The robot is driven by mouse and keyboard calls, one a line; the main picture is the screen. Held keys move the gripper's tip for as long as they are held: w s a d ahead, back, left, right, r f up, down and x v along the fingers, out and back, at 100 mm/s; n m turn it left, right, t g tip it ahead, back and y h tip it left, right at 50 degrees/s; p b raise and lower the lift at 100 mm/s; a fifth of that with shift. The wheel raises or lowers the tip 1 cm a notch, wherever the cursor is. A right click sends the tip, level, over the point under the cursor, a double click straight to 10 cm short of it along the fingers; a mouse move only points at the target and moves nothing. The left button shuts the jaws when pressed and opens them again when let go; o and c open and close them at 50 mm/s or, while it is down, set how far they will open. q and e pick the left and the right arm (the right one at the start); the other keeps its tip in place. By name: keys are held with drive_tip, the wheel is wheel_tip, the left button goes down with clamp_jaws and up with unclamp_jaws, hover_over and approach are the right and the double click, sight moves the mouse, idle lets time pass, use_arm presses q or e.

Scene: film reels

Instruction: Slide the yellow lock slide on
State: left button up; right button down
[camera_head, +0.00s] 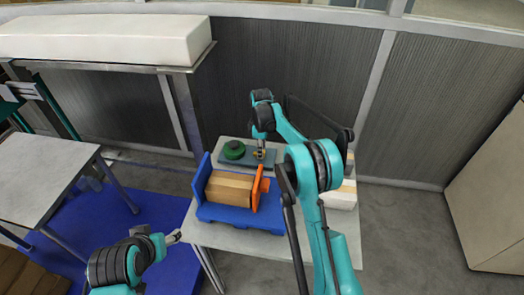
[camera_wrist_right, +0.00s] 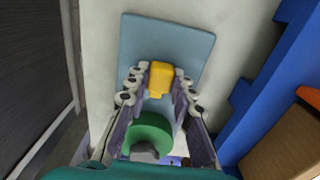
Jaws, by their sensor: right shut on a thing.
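The yellow lock slide (camera_wrist_right: 161,76) is between the fingertips of my right gripper (camera_wrist_right: 160,88) in the right wrist view. The gripper is shut on it, over a grey-blue mat (camera_wrist_right: 194,48). In the head view the right gripper (camera_head: 260,154) points down over the mat, and the slide is a small yellow spot there. A green reel (camera_head: 234,149) with a grey middle is beside the gripper; it also shows in the wrist view (camera_wrist_right: 150,128), partly behind the fingers. My left gripper (camera_head: 173,238) is at the lower left, away from the table; its jaw gap is unclear.
A blue cradle (camera_head: 215,212) holding a brown block (camera_head: 229,188) and an upright orange part (camera_head: 257,189) stands just in front of the mat. White items (camera_head: 343,196) lie at the table's right. The white table (camera_head: 222,239) has bare room at the front.

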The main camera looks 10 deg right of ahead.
sight(253, 155)
drive_tip(key=a, duration=0.1)
drive_tip(key=w+a, duration=0.1)
drive_tip(key=a, duration=0.1)
drive_tip(key=shift+w+a+p, duration=0.15)
drive_tip(key=shift+w+p, duration=0.05)
drive_tip(key=shift+p, duration=0.2)
drive_tip(key=c, duration=1.3)
unclamp_jaws()
drive_tip(key=shift+r, duration=0.1)
wheel_tip(253, 155, up, 12)
drive_tip(key=shift+f, duration=0.1)
